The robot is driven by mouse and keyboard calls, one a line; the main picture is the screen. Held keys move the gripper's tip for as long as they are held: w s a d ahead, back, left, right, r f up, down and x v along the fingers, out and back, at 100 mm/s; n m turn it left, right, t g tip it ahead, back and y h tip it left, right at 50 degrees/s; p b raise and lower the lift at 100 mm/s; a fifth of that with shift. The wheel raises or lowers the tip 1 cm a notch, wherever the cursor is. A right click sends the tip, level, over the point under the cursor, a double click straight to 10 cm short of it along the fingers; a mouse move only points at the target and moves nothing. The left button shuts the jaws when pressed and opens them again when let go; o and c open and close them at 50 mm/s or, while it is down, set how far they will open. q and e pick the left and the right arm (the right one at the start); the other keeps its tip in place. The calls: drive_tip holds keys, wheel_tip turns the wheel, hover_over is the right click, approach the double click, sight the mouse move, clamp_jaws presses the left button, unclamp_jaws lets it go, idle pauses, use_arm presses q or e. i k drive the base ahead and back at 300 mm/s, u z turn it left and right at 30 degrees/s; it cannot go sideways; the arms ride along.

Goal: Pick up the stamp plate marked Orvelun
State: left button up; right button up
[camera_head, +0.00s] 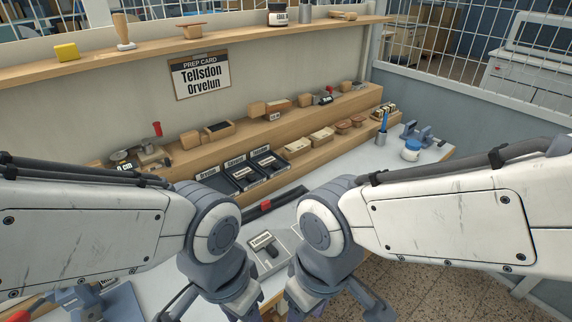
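A piece marked Tellsdon (262,243) lies on a pale grey board between my arms. My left gripper (213,302) and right gripper (336,300) are low at the bottom edge, apart from the trays; their fingertips are cut off.
A prep card (199,76) on the wall reads Tellsdon, Orvelun. A dark bar with a red part (266,205) lies before the trays. Wooden blocks and boxes line the step (345,110).

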sight(271, 161)
drive_tip(key=z, duration=0.8)
drive_tip(key=k, duration=1.1)
drive_tip(key=z, duration=1.1)
drive_tip(key=i, duration=1.35)
drive_tip(key=u, duration=1.45)
drive_tip(key=i, duration=1)
drive_tip(key=u, duration=1.05)
